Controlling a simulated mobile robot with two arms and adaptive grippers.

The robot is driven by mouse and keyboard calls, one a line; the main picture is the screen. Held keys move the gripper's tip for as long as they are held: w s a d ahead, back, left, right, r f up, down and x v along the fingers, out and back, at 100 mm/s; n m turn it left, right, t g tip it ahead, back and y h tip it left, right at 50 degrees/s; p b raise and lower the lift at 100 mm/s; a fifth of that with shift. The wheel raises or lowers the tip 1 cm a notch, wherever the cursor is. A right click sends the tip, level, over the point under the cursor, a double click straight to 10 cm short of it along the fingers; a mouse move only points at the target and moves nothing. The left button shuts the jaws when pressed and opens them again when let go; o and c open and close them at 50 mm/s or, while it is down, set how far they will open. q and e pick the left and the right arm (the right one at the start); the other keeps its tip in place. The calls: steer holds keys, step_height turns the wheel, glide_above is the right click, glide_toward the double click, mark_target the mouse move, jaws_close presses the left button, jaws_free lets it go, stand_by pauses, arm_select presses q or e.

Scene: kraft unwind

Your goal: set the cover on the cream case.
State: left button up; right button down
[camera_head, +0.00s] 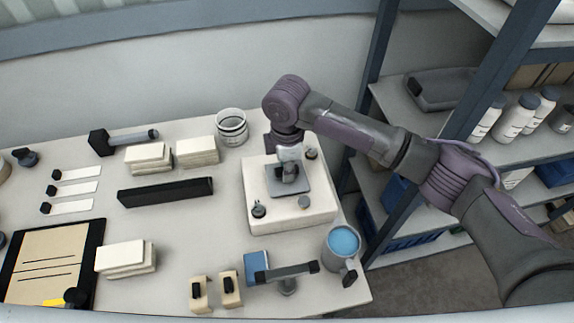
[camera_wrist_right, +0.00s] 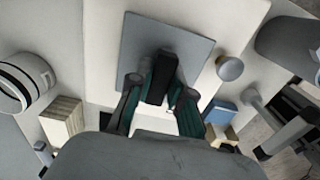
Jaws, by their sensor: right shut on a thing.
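The cream case (camera_head: 275,222) is a low square box at the right part of the table in the head view; its pale top also shows in the wrist view (camera_wrist_right: 103,60). The cover is a flat grey plate (camera_head: 302,188) with a dark upright handle, seen large in the wrist view (camera_wrist_right: 180,38). My right gripper (camera_head: 288,170) points down over the case, its fingers (camera_wrist_right: 160,88) shut on the cover's handle. The cover is over the case top; whether it touches it I cannot tell. My left gripper is not in view.
Small round knobs (camera_head: 259,209) stand on the case's corners. A blue-topped mug (camera_head: 342,244), a dark-handled tool (camera_head: 287,273) and a blue block (camera_head: 256,266) are in front. Shelves (camera_head: 415,130) stand at right.

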steer(key=shift+f+p, duration=0.55)
steer(key=shift+p, duration=0.05)
stand_by(1.3)
steer(key=c, duration=1)
jaws_free()
step_height(320, 180, up, 12)
